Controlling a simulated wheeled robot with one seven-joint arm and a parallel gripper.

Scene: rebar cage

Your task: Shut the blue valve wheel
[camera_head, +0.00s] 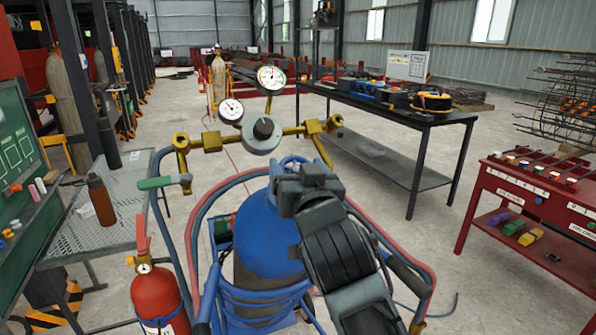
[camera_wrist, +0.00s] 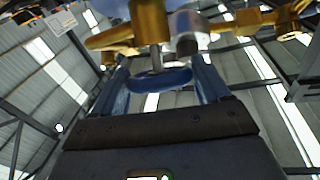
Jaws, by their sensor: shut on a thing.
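The blue valve wheel (camera_wrist: 160,80) shows in the wrist view, edge-on on a metal stem below brass fittings. My gripper (camera_wrist: 163,70) has a finger on each side of it and is shut on the wheel. In the head view my gripper (camera_head: 296,172) is at the top of the blue gas cylinder (camera_head: 262,240), under the brass regulator (camera_head: 263,132). There my wrist hides most of the wheel, so its turn cannot be read. Two round gauges stand above the regulator, the right one (camera_head: 271,78) higher than the left one (camera_head: 230,111).
Red and blue hoses (camera_head: 196,225) loop around the cylinder. A red fire extinguisher (camera_head: 160,298) stands at the lower left, beside a mesh table (camera_head: 130,190). A dark workbench (camera_head: 440,120) is behind, and a red table (camera_head: 535,196) is at right. Clear floor lies between them.

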